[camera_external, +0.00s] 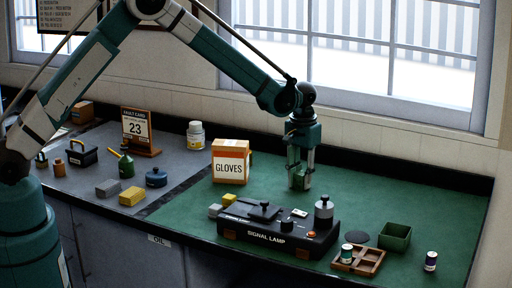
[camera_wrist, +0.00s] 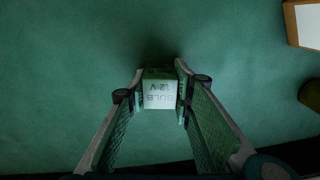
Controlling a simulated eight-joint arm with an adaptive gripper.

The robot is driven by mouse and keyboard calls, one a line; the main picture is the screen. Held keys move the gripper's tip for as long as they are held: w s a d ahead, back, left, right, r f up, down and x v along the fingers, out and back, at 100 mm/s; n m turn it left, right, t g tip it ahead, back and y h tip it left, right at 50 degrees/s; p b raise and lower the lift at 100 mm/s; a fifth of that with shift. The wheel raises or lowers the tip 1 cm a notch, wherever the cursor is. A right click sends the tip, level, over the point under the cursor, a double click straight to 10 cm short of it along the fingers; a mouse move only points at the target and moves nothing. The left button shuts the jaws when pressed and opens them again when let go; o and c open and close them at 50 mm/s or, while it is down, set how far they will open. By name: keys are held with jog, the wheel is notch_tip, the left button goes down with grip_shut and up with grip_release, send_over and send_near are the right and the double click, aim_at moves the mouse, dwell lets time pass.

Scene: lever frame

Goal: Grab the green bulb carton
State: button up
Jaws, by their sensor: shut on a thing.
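The green bulb carton (camera_wrist: 159,92) sits between my fingertips in the wrist view. Its pale top face reads "BULB 12 V" upside down. My gripper (camera_wrist: 160,88) is shut on it, one finger against each side. In the external view my gripper (camera_external: 300,178) points straight down over the green mat, right of the gloves box and behind the signal lamp. The carton's green side (camera_external: 299,181) shows between the fingers there, partly hidden by them. I cannot tell whether the carton touches the mat.
The gloves box (camera_external: 231,161) stands just left of my gripper. The signal lamp (camera_external: 278,229) is in front, with a wooden tray (camera_external: 372,262) and an open green box (camera_external: 395,236) to its right. The green mat (camera_external: 400,193) is clear to the right of my gripper.

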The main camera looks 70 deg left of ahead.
aim_at(301, 173)
jog(key=shift+r, duration=0.15)
notch_tip(301, 173, up, 10)
jog(key=shift+f, duration=0.15)
dwell(0.5)
